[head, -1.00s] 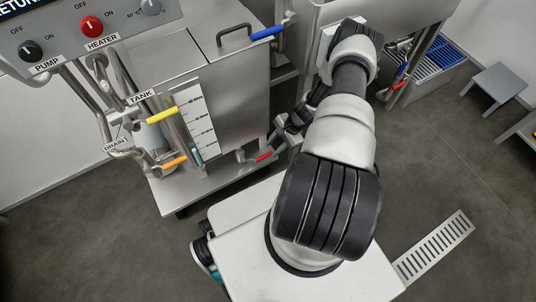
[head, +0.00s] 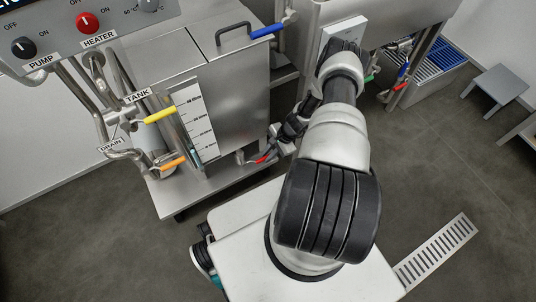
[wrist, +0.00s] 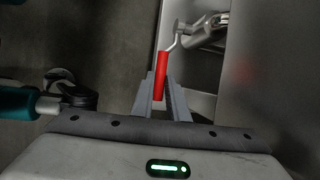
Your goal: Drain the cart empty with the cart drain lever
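The steel cart tank (head: 235,95) stands on a low cart with a level scale on its side. A red lever (wrist: 161,72), likely the cart drain lever, sits on a valve at the tank's lower corner. In the head view this red lever (head: 262,159) is partly hidden by my gripper. My gripper (wrist: 161,80) is open, its two grey fingers on either side of the red handle, with narrow gaps seen beside it. In the head view my gripper (head: 272,150) is small and partly dark against the cart.
A yellow lever (head: 160,117) and an orange lever (head: 173,162) sit on pipes at the tank's left. A control panel (head: 75,35) is at upper left. Floor at right is free around a stool (head: 495,90).

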